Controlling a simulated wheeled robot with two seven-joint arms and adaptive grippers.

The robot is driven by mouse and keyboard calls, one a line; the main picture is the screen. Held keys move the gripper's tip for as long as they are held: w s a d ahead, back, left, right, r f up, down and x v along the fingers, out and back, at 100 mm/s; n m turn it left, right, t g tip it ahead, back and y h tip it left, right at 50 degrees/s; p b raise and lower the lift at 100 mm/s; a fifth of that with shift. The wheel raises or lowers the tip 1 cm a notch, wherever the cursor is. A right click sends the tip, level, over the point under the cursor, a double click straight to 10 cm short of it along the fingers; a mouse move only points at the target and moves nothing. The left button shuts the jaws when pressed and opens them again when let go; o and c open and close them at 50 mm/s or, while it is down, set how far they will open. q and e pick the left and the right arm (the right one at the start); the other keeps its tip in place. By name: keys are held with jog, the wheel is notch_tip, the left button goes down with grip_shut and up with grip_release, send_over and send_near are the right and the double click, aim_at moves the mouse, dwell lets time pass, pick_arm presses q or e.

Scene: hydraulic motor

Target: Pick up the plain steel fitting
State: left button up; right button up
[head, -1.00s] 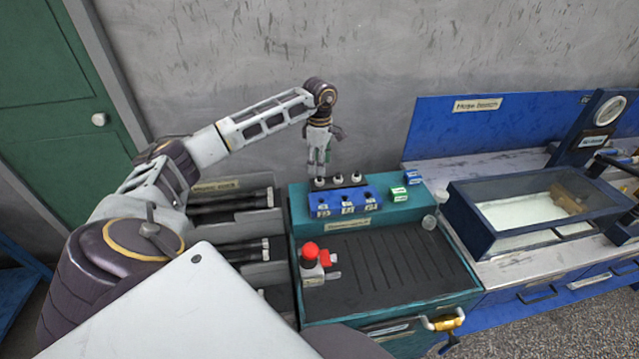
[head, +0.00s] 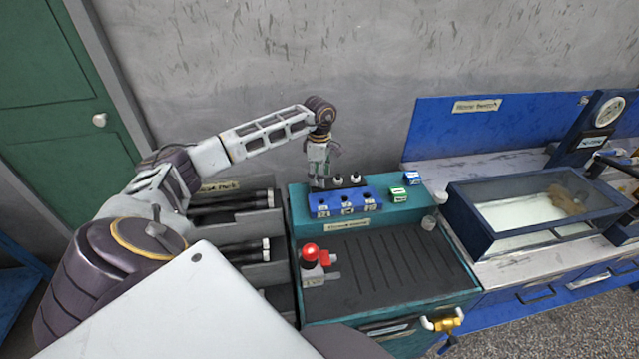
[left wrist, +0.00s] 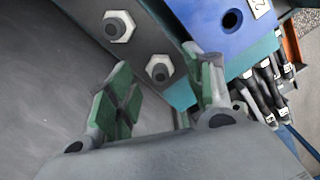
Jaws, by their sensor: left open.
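Light metal hex fittings stand in a row on a dark strip at the back of the teal bench. The head view shows a middle fitting (head: 339,181) and a right fitting (head: 356,178); the left end of the row is hidden by my left gripper (head: 318,184). Two fittings with dark round centres show in the left wrist view, an upper fitting (left wrist: 119,26) and a lower fitting (left wrist: 160,69). I cannot tell which is the plain steel one. My left gripper (left wrist: 162,95) is open, its green-padded fingers apart beside the lower fitting. My right gripper is out of view.
A blue block with labelled holes (head: 347,204) lies just in front of the strip. Small green and blue boxes (head: 398,193) stand to its right. A red-topped part (head: 310,256) stands on the dark mat. A grey rack (head: 238,225) is at left.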

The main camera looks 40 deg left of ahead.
pick_arm(q)
jog(key=shift+f, duration=0.95)
jog(key=shift+c, duration=0.8)
jog(key=c, duration=0.9)
jog(key=shift+c, duration=0.2)
jog(key=shift+r, duration=0.7)
notch_tip(320, 180, up, 3)
jog(key=shift+r, duration=0.15)
notch_tip(320, 180, up, 3)
jog(key=shift+r+b, duration=0.2)
jog(key=shift+b, duration=0.1)
jog(key=shift+r, duration=1)
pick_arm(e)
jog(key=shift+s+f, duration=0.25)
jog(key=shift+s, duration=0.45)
